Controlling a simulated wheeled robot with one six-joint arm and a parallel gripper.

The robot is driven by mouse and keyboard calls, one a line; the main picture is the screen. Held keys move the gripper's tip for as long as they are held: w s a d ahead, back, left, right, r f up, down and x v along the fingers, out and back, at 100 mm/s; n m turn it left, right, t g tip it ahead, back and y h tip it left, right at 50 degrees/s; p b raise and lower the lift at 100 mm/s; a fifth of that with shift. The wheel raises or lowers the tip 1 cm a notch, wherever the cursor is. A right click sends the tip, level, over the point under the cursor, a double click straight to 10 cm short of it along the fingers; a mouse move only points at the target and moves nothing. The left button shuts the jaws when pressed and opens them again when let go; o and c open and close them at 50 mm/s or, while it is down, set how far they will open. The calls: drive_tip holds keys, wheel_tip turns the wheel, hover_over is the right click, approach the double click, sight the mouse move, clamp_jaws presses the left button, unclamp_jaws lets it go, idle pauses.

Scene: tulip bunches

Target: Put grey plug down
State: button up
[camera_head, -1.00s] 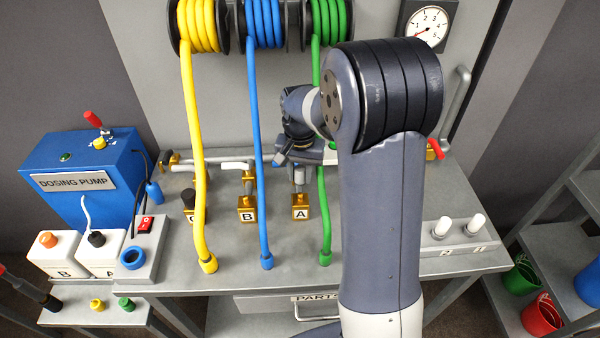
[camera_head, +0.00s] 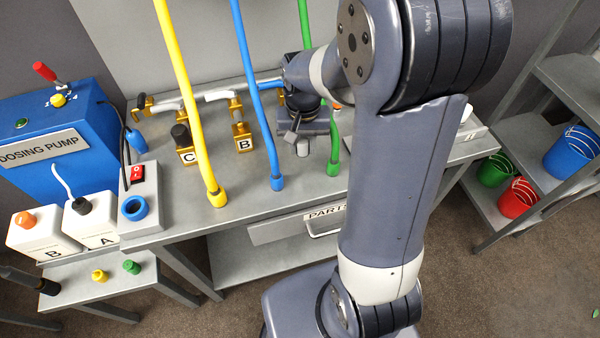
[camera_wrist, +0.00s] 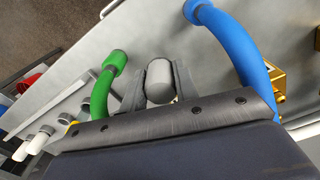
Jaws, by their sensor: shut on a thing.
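My gripper (camera_head: 304,135) points down over the bench between the blue and green hoses. In the wrist view my gripper (camera_wrist: 158,88) is shut on the grey plug (camera_wrist: 160,80), a short rounded cylinder between its two fingers. The plug (camera_head: 302,148) also shows small below the gripper in the head view. I cannot tell whether the plug's end touches the bench top (camera_head: 245,188). Outlet A's label is hidden behind my gripper in the head view.
The green hose (camera_head: 333,150) hangs close on the right of my gripper, the blue hose (camera_head: 262,110) on the left. The yellow hose (camera_head: 190,95) and gold outlets C (camera_head: 187,155) and B (camera_head: 242,143) stand farther left. The bench front is clear.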

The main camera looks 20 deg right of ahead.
sight(303, 140)
wheel_tip(303, 140, down, 3)
drive_tip(key=shift+d+f, duration=0.1)
drive_tip(key=shift+f, duration=2.45)
drive_tip(key=shift+f, duration=0.2)
drive_tip(key=o, duration=1.1)
drive_tip(key=shift+r, duration=0.15)
wheel_tip(303, 140, up, 12)
drive_tip(key=shift+r, duration=0.1)
